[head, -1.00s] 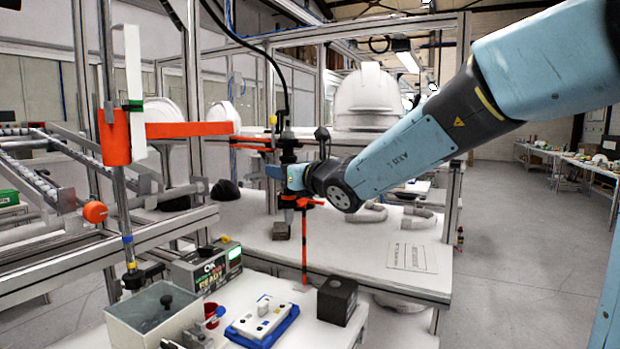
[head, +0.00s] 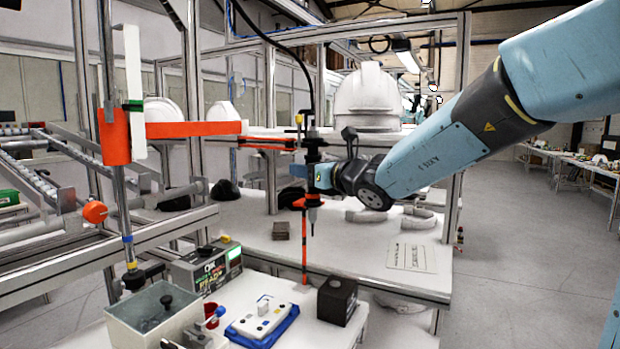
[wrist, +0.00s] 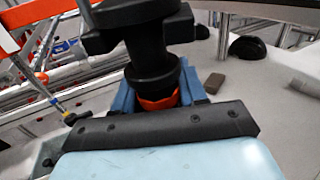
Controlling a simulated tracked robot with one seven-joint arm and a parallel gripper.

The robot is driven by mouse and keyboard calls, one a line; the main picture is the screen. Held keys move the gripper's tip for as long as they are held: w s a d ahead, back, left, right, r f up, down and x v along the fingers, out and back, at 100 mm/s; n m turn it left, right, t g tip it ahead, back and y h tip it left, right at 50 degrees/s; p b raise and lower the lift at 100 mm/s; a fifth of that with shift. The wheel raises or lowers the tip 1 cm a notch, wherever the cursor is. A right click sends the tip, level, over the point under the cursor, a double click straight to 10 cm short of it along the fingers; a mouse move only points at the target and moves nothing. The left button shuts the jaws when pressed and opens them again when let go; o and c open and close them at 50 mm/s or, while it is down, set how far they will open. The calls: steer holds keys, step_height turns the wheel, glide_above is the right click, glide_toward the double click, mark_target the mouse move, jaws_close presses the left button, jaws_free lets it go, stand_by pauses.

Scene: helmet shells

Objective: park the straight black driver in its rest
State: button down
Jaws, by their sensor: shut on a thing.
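The straight black driver (head: 313,150) hangs upright on its black cable in the head view, with an orange part low on its body and its thin tip pointing down. My gripper (head: 319,178) is shut on it. In the wrist view the driver's black body (wrist: 152,62) stands between the blue fingers of my gripper (wrist: 158,92). An orange-red rest (head: 299,204) on a thin red post shows beside the driver's lower end. In the picture the driver overlaps the rest's right side; I cannot tell whether they touch.
An orange arm (head: 190,129) on a metal post is at left, with another orange bracket (head: 266,143) behind. White helmet shell (head: 368,97) stands behind my arm. A brown block (head: 281,230) lies on the white bench. A black box (head: 337,301) stands in front.

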steer(key=shift+d, duration=0.4)
stand_by(0.4)
steer(key=shift+w+a, duration=0.2)
steer(key=shift+w, duration=0.85)
steer(key=shift+w+a, duration=0.2)
steer(key=shift+w, duration=0.9)
steer(key=shift+w+a, duration=0.2)
steer(key=shift+w, duration=0.85)
jaws_free()
steer(key=shift+s, duration=0.1)
